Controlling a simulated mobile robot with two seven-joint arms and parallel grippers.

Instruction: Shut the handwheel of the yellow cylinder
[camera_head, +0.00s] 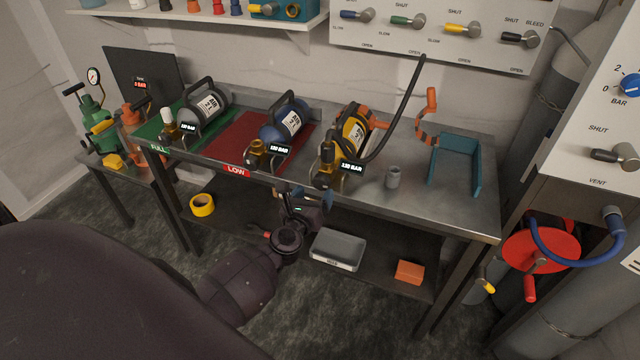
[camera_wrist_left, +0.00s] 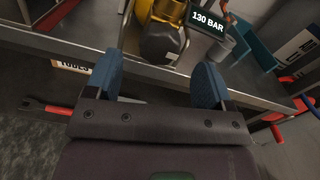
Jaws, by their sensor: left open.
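The yellow cylinder (camera_head: 353,132) lies on the steel bench, with a black hose beside it. Its brass valve (camera_head: 325,175) points toward the bench's front edge, next to a display reading 130 BAR (camera_head: 352,168). In the left wrist view the yellow valve body (camera_wrist_left: 143,14) and a dark round end (camera_wrist_left: 160,45), perhaps the handwheel, show beyond the fingers. My left gripper (camera_head: 308,212) is open and empty, low in front of the bench edge. Its blue fingers (camera_wrist_left: 156,80) are spread in the wrist view, apart from the valve. My right gripper is not in view.
A grey cylinder (camera_head: 204,103) and a blue cylinder (camera_head: 285,122) lie to the left on green and red mats. A small grey cup (camera_head: 393,177) and a teal holder (camera_head: 455,163) stand right. A grey bin (camera_head: 338,250) sits on the lower shelf.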

